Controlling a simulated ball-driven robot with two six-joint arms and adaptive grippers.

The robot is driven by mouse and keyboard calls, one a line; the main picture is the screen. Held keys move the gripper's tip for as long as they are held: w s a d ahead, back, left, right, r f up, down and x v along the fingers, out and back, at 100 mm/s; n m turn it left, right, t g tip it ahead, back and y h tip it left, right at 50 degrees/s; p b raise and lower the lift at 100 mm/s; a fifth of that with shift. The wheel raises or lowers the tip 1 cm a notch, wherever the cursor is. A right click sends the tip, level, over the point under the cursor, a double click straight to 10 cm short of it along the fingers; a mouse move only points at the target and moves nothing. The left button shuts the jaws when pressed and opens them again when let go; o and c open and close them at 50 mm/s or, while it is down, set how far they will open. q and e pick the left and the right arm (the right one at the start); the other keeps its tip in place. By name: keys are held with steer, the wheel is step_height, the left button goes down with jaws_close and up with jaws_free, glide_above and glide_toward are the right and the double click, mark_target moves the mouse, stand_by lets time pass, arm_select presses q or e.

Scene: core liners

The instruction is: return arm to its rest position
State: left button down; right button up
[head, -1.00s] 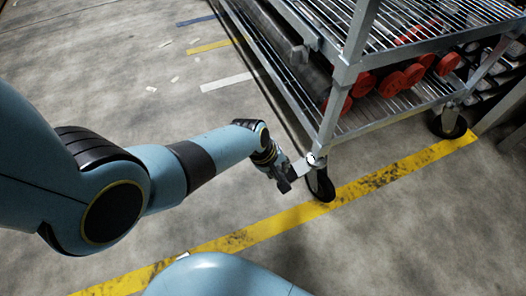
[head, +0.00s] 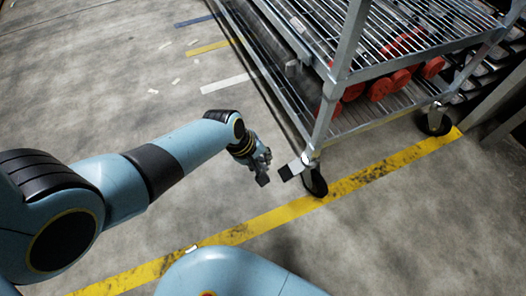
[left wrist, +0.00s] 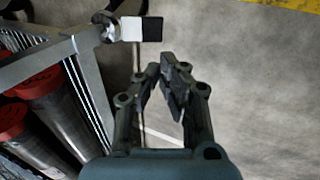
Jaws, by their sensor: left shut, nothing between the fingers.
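My left gripper (head: 264,172) is at the end of my blue left arm, left of the near corner of the metal cart (head: 340,72). Its fingers are shut and hold nothing; they also show in the left wrist view (left wrist: 165,80). A small gap lies between the gripper and a black-and-white tab (head: 290,169) by the cart's front caster. The tab also shows in the left wrist view (left wrist: 142,29), beyond the fingertips. My right gripper is not in view.
Grey tubes with red caps (head: 379,89) lie on the cart's lower shelf. The caster (head: 314,182) stands by a worn yellow floor line (head: 250,228). Bare concrete (head: 120,130) lies open to the left of the cart.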

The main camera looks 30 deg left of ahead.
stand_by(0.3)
